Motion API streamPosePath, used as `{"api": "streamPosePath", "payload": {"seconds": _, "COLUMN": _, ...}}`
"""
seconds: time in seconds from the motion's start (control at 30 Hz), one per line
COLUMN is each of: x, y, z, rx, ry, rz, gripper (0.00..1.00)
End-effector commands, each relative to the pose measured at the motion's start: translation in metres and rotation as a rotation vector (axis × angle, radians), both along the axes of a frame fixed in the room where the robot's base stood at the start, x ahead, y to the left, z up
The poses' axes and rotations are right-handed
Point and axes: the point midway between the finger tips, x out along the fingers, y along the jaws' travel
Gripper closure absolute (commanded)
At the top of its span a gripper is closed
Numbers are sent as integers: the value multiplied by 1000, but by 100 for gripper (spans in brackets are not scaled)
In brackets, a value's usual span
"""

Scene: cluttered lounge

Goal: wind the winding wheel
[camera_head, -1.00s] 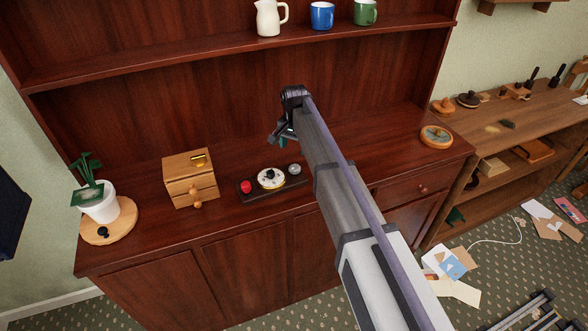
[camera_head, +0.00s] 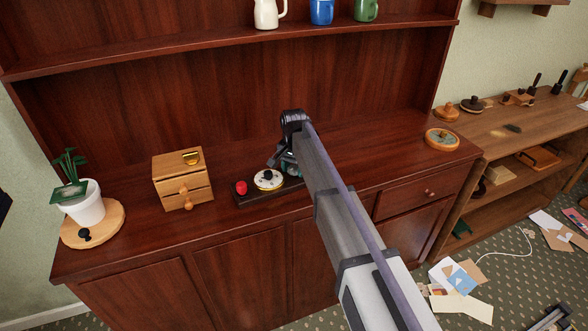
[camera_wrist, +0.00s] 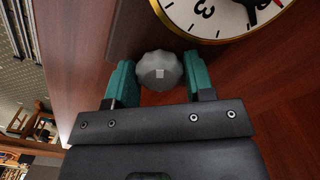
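The winding wheel seems to be a grey faceted knob (camera_wrist: 160,71) beside a round white clock dial (camera_wrist: 215,15) with a gold rim. The dial (camera_head: 268,180) sits on a dark base (camera_head: 243,202) on the cabinet top. My gripper (camera_wrist: 160,80) has its two teal fingers on either side of the knob. Little or no gap shows between fingers and knob, and I cannot tell whether they press on it. In the head view my gripper (camera_head: 287,160) is at the right end of the base, and the arm and gripper hide the knob there.
A red knob (camera_head: 241,188) is on the base's left end. A small wooden drawer box (camera_head: 182,180) and a potted plant (camera_head: 85,208) stand further left. A round wooden dial (camera_head: 442,139) lies right. A shelf (camera_head: 200,50) with a jug and mugs runs above.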

Motion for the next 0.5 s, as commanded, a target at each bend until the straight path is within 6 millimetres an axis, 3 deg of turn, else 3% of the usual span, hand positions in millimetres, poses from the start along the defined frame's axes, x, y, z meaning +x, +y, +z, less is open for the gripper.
{"api": "streamPosePath", "payload": {"seconds": 0.27, "x": 0, "y": 0, "z": 0, "rx": 0, "ry": 0, "rz": 0, "gripper": 78}}
{"api": "streamPosePath", "payload": {"seconds": 0.5, "x": 0, "y": 0, "z": 0, "rx": 0, "ry": 0, "rz": -19, "gripper": 79}}
